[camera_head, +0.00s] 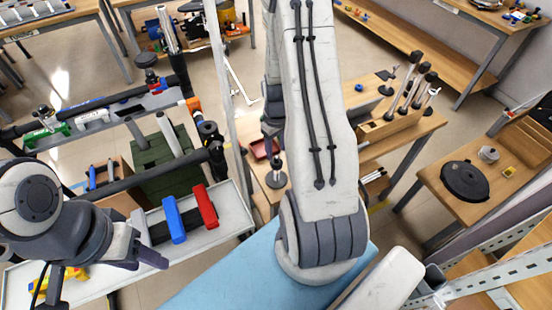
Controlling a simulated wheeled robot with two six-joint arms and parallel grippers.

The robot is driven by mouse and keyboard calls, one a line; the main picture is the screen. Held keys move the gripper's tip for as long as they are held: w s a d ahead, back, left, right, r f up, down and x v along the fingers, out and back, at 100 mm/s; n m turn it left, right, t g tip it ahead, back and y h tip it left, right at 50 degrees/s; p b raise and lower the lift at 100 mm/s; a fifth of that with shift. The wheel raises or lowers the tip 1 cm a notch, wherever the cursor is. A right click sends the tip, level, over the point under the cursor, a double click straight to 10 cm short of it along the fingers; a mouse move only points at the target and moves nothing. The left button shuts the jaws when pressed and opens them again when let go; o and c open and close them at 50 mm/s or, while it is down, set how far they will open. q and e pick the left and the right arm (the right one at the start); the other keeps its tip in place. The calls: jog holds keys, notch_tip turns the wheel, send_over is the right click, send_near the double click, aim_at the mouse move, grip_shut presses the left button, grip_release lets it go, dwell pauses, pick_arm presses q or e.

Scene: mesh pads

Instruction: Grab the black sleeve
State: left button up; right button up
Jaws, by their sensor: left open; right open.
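Several long black tubes lie at the left; I cannot tell for certain which black part is the sleeve. My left gripper (140,262) is open and empty over the cart's left part, below and apart from the slanted tube. My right gripper (272,125) is open, dark and largely hidden behind my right arm's white link, near the wooden bench in the middle.
The grey cart (236,215) holds a blue block (174,220) and a red block (205,206). A green crate (160,150) stands behind it. A wooden tool rack (375,128) with upright tools is right of centre. A black disc (465,180) lies on the right table.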

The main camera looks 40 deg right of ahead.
aim_at(277, 160)
jog(key=shift+f+p, duration=0.45)
jog(key=shift+f, duration=1.45)
jog(key=shift+c, duration=0.4)
grip_shut()
